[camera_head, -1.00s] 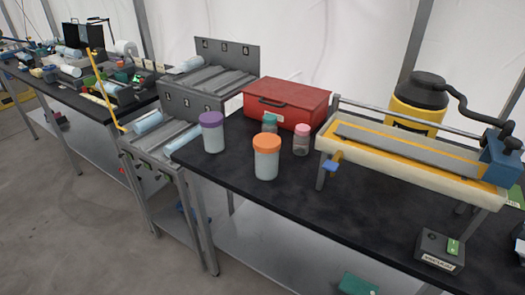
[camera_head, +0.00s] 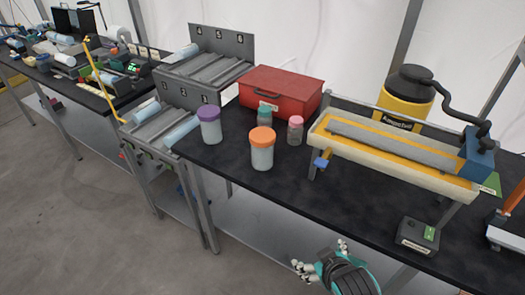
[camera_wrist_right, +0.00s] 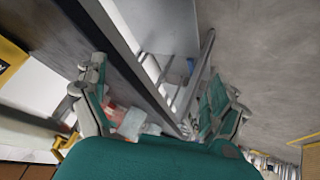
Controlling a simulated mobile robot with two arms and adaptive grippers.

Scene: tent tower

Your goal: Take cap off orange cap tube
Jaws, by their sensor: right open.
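The orange cap tube (camera_head: 262,156) stands upright on the black table, a pale tube with its orange cap (camera_head: 262,135) on. A tube with a purple cap (camera_head: 209,125) stands to its left. Smaller jars with a teal cap (camera_head: 264,116) and a pink cap (camera_head: 295,130) stand behind and to the right. My right gripper (camera_head: 320,256) is open and empty at the bottom of the head view, in front of the table edge and well apart from the tube. Its open fingers also show in the right wrist view (camera_wrist_right: 158,100). My left gripper is not in view.
A red case (camera_head: 282,92) lies behind the jars. A long yellow-and-grey trough device (camera_head: 392,150) stands to the right, with a black control box (camera_head: 416,236) before it. Grey numbered racks (camera_head: 205,62) stand at left. The black tabletop (camera_head: 315,200) is clear in front of the tubes.

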